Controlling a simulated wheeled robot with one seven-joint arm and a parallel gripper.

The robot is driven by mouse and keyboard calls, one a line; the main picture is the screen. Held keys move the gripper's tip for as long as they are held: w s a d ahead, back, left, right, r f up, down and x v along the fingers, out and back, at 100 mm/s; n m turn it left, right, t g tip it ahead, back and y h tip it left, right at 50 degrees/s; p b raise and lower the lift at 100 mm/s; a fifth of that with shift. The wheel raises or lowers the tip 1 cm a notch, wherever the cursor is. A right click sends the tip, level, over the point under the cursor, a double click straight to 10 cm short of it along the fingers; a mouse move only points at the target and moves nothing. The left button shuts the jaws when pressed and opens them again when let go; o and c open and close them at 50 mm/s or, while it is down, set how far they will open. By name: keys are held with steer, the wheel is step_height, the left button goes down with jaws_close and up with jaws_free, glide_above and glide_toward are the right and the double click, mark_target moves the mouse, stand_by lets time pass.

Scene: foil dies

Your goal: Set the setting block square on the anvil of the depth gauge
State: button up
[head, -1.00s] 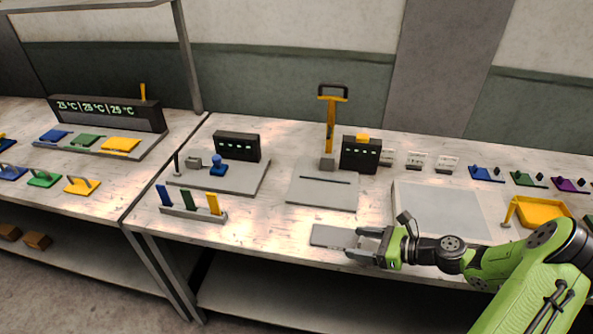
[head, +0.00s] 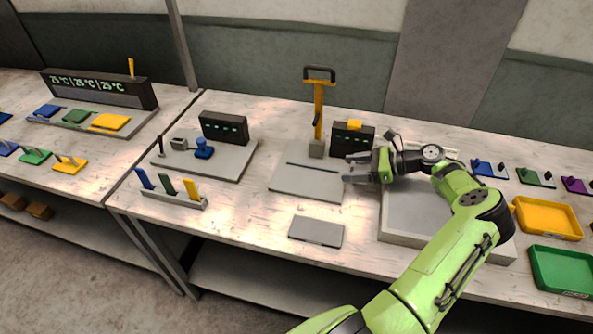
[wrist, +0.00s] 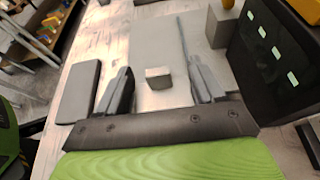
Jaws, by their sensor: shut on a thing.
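My gripper (head: 350,172) is over the right edge of the slotted grey plate (head: 300,186), beside a black display box (head: 352,138). In the wrist view a small pale grey block (wrist: 158,77) is between my two fingers (wrist: 158,82); I take it as the setting block, held in the jaws. Its contact with the fingers is hard to see. In the head view the block is not clear. At the left, a grey base (head: 225,166) bears a dark post, a grey block (head: 180,143), a blue part (head: 203,149) and a black display (head: 224,128). I cannot tell for sure which station is the depth gauge.
A yellow-handled post (head: 318,110) stands behind the slotted plate. A flat grey slab (head: 316,232) lies near the front edge. A pale tray (head: 440,247) lies under my arm; yellow (head: 547,218) and green trays are at right. A rack (head: 172,197) with colored pieces stands front left.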

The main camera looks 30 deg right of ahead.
steer(key=b, duration=0.1)
glide_above(303, 177)
steer(key=shift+d, duration=0.1)
step_height(303, 177, down, 3)
steer(key=shift+f+b, duration=0.15)
steer(key=shift+b, duration=0.45)
steer(key=shift+f, duration=0.1)
steer(key=shift+f, duration=0.6)
steer(key=o, duration=1.3)
steer(key=shift+s, duration=0.1)
steer(key=shift+r, duration=0.1)
